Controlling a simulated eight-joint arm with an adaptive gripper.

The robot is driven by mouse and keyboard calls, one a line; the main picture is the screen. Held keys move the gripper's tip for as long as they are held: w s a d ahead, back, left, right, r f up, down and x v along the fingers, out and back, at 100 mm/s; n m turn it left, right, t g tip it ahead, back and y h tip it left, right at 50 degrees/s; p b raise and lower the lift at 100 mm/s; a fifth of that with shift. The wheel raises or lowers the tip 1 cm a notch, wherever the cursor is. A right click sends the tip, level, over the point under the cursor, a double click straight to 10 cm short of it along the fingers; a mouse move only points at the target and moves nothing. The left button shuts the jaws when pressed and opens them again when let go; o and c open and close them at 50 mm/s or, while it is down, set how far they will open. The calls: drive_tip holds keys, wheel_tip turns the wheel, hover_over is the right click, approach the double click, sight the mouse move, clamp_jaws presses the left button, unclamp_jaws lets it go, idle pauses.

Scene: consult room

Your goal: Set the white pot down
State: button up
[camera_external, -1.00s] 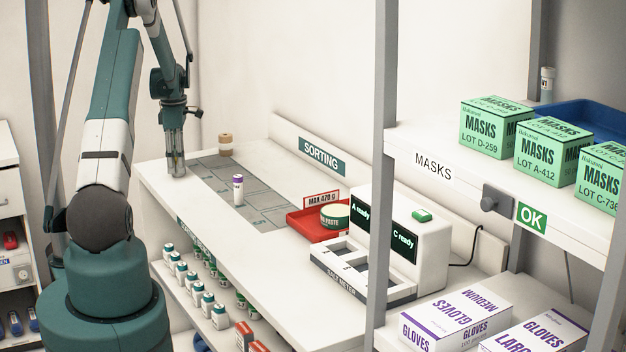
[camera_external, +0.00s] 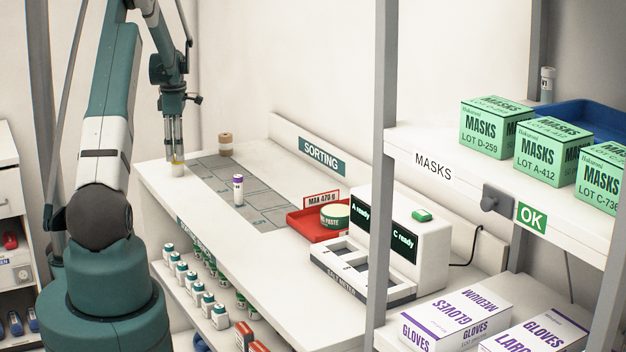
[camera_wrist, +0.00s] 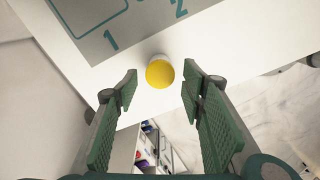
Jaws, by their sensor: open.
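The white pot (camera_external: 178,170) stands upright on the white counter, at the left end beside the grey sorting mat (camera_external: 250,197). Its yellow lid (camera_wrist: 160,73) shows from above in the wrist view, near the counter's edge and close to the printed 1. My gripper (camera_external: 177,158) is directly above the pot in the external view. In the wrist view its two green-padded fingers (camera_wrist: 160,88) are spread apart, with the pot between and just beyond their tips. Nothing is held.
A red tray (camera_external: 318,234) with a green-labelled tin and a white meter (camera_external: 420,235) are farther right. Bottles fill the shelf below the counter.

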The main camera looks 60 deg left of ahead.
wheel_tip(320, 180, up, 8)
drive_tip(key=shift+f, duration=0.15)
idle(0.7)
idle(0.5)
